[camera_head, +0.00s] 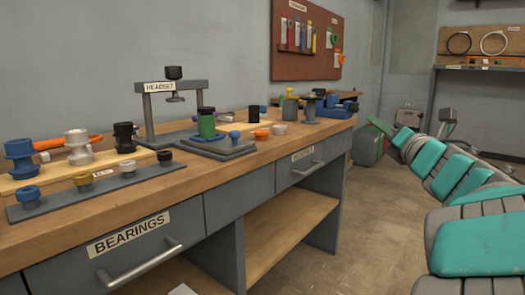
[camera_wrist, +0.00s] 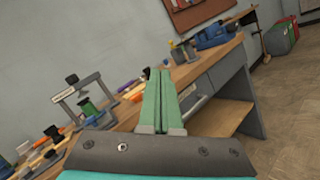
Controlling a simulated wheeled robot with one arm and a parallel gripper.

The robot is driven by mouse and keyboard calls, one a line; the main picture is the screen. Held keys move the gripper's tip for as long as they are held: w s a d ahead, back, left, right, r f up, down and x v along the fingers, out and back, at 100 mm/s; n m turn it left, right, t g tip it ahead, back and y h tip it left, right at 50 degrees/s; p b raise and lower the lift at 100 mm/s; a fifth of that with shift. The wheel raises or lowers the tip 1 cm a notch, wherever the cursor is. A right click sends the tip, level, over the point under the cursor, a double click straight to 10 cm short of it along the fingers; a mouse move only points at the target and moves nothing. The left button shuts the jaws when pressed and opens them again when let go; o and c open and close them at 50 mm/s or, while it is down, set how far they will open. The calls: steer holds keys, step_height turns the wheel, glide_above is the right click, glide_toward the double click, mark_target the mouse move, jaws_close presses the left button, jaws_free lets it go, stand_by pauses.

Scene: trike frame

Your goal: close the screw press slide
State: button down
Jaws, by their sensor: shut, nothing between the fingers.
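The screw press is the grey arch labelled HEADSET (camera_head: 172,86) on the bench, with a black-topped screw in its crossbar. A stepped grey plate (camera_head: 222,151), which looks like its slide, sticks out in front of the arch and carries a green cylinder (camera_head: 207,126) with a dark top. In the head view my gripper (camera_head: 373,121) is off the bench's far right end, well apart from the press.
Left of the press lies a grey strip (camera_head: 110,183) with several coloured knobs, and spools stand behind it. Small parts and a blue vise (camera_head: 335,106) stand at the far end. Drawer handles (camera_head: 140,262) project from the bench front. The floor (camera_head: 370,205) beside the bench is clear.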

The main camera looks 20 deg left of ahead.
steer(key=s+a+f+n+g+y, duration=0.2)
steer(key=a+n+g+y, duration=0.1)
steer(key=a+n, duration=0.15)
steer(key=s+a+f+n+g+y, duration=0.1)
steer(key=a+f+n+g+y, duration=0.1)
steer(key=a+n+g, duration=0.3)
steer(key=n+g+y, duration=0.2)
steer(key=n+g, duration=0.1)
steer(key=n, duration=0.2)
glide_toward(242, 147)
steer(key=shift+h, duration=0.3)
steer(key=shift+r+p+x, duration=0.1)
steer(key=shift+p+x, duration=0.35)
steer(key=shift+x, duration=1.25)
steer(key=shift+r+p+x, duration=0.15)
steer(key=shift+p+x, duration=0.25)
steer(key=shift+x, duration=1.35)
